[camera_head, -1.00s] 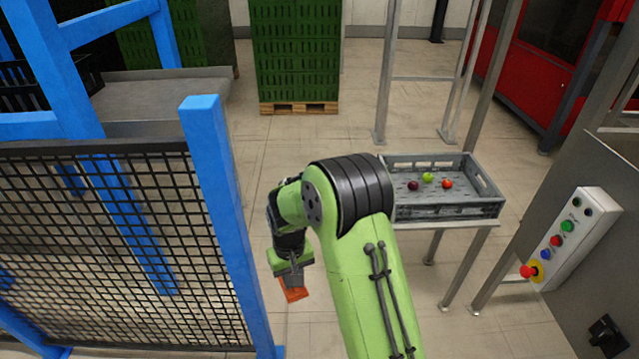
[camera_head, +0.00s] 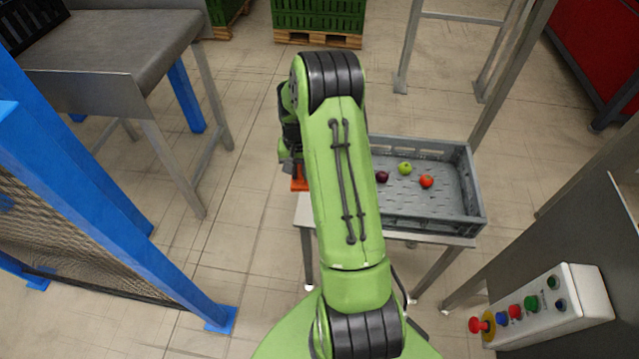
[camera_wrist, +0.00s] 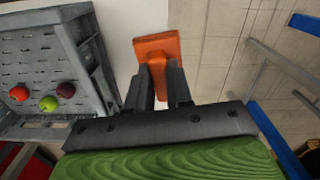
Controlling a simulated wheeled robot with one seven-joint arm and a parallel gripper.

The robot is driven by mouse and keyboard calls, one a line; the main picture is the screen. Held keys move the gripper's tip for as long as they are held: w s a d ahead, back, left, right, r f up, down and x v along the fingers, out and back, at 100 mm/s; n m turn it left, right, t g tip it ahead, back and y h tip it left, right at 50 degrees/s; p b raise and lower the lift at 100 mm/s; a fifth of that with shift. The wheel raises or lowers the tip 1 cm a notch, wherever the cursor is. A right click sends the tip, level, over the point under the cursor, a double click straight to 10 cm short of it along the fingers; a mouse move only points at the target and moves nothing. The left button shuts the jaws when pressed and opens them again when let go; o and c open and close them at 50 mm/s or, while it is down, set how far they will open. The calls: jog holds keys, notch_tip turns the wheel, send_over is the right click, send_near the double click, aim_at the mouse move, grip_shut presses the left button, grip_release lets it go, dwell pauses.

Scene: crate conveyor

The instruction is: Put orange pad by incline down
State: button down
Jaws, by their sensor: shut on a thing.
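My gripper (camera_wrist: 160,88) is shut on the orange pad (camera_wrist: 157,46), which sticks out past the dark fingertips in the wrist view. In the head view the orange pad (camera_head: 299,184) shows as a small patch left of my green arm, near the left edge of the steel table under the grey crate. My arm hides most of my gripper there. In the wrist view the pad overlaps the edge between the pale table top and the floor. I cannot tell whether it touches the table. The incline cannot be made out for sure.
The grey crate (camera_head: 428,222) holds a green apple, a red fruit and a dark purple fruit. It stands on the steel table (camera_head: 457,241). A control box (camera_head: 555,306) is at lower right. A blue fence post (camera_head: 75,160) and a conveyor (camera_head: 110,62) are at left.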

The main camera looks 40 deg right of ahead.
jog(key=shift+m, duration=0.9)
jog(key=d+f, duration=0.1)
jog(key=f, duration=0.2)
jog(key=s+d+f+b, duration=0.1)
jog(key=d+f, duration=0.1)
jog(key=f, duration=0.2)
jog(key=s+d+f+b, duration=0.1)
jog(key=f, duration=0.2)
jog(key=shift+d+f, duration=0.3)
jog(key=shift+d, duration=0.05)
jog(key=shift+f+b, duration=0.2)
jog(key=shift+b, duration=0.2)
jog(key=c, duration=1)
grip_release()
jog(key=shift+c, duration=0.2)
